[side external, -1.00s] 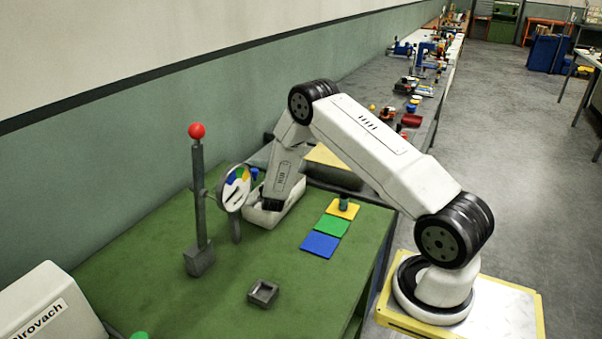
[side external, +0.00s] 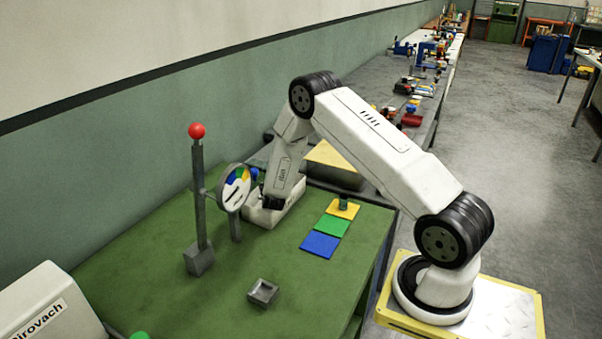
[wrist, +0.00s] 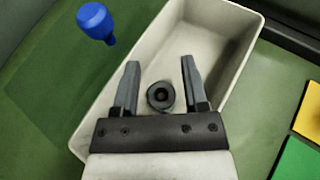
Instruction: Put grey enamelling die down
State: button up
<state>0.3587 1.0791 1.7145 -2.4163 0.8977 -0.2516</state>
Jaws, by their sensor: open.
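The grey die (wrist: 160,96), a dark round piece with a hole in its middle, is in the white tray (wrist: 232,42) in the wrist view. My gripper (wrist: 158,68) is open, with one finger on each side of the die. A gap shows between the die and each finger, and I cannot tell the height of the fingers over it. In the side view the tray (side external: 262,217) stands at the back of the green bench, with my gripper (side external: 272,204) down at it. The die is hidden there.
Yellow (side external: 343,208), green (side external: 331,226) and blue (side external: 320,244) squares lie right of the tray; a dark piece stands on the yellow one. A post with a red ball (side external: 197,131) and a dial (side external: 234,187) stand left. A small grey square holder (side external: 263,292) sits in front. A blue knob (wrist: 94,20) is beside the tray.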

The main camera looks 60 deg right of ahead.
jog(key=v, duration=1)
jog(key=shift+s+a+r, duration=0.2)
jog(key=shift+a, duration=0.1)
jog(key=s+a+r+m+g+y, duration=0.2)
jog(key=s+a+m+g, duration=0.15)
jog(key=s+m, duration=0.25)
jog(key=s+a+r+m+g+y, duration=0.1)
jog(key=s+a+r+m+g, duration=0.1)
jog(key=s+m+g, duration=0.3)
jog(key=s+a+r+m+t+y, duration=0.1)
jog(key=s+a+r+m+y, duration=0.1)
jog(key=a+m+y, duration=0.2)
jog(key=s+a+r+m+t+y, duration=0.2)
jog(key=s+a+m+y, duration=0.1)
jog(key=a+m, duration=0.7)
jog(key=shift+s+a+r+y, duration=0.25)
jog(key=shift+a+r+y, duration=0.15)
jog(key=shift+a+y, duration=0.1)
